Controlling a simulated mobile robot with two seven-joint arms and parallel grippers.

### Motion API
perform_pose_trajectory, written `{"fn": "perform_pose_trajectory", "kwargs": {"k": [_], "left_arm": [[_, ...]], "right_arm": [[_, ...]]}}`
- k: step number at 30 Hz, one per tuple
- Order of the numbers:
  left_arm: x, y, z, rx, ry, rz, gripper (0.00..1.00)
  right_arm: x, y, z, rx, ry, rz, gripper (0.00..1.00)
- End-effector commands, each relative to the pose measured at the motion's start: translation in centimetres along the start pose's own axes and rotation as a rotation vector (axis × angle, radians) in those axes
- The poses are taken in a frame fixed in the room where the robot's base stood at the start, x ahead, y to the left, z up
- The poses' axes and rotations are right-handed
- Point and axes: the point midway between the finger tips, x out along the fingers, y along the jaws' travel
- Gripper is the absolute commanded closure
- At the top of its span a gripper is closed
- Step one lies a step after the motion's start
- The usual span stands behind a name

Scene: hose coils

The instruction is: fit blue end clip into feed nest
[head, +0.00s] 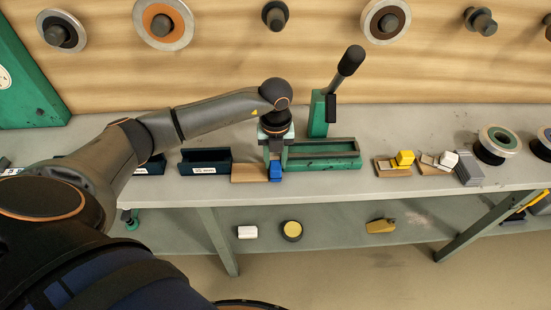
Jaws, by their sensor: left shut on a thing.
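The small blue end clip (276,171) is at the front edge of the bench, between the jaws of my left gripper (274,163). The gripper points down and is shut on the clip. The clip is at the right end of a flat brown wooden block (249,173) and by the left end of a green fixture (325,162). The fixture has a long trough and an upright black-handled lever (345,68). I cannot tell which part is the feed nest, or whether the clip touches the fixture. My right gripper is not in view.
Dark blue bins (205,168) stand left of the wooden block. Right of the fixture are a wooden block with a yellow piece (404,158), a similar one with a white piece (447,159), grey plates (468,170) and round reels (497,142). The lower shelf (340,235) holds small items.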

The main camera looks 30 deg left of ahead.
Motion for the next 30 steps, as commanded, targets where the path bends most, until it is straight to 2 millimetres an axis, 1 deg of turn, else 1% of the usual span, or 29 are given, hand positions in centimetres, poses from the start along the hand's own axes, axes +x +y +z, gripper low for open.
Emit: {"fn": "perform_pose_trajectory", "kwargs": {"k": [2,3,10,11,18,22,26,30], "left_arm": [[0.3,0.0,0.0,0.0,-0.001,-0.001,1.0],[0.3,0.0,0.0,-0.001,0.0,0.0,0.61],[0.3,0.0,0.0,-0.001,0.0,0.0,0.35],[0.3,0.0,0.0,-0.001,0.0,0.0,0.33],[0.2,0.0,0.0,-0.001,0.001,0.0,0.33],[-0.6,-0.1,0.0,-0.001,-0.001,-0.002,0.33],[-2.8,-0.1,0.1,-0.001,-0.004,-0.004,0.33],[-6.0,-0.1,0.1,0.0,-0.005,-0.004,0.33]], "right_arm": [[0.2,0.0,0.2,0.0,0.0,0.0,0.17],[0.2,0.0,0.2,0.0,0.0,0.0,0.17],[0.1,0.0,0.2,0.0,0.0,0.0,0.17],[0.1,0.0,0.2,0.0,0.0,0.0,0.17],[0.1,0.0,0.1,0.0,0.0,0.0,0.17],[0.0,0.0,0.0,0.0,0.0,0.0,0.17],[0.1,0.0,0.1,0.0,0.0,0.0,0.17],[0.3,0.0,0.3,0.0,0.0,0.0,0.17]]}}
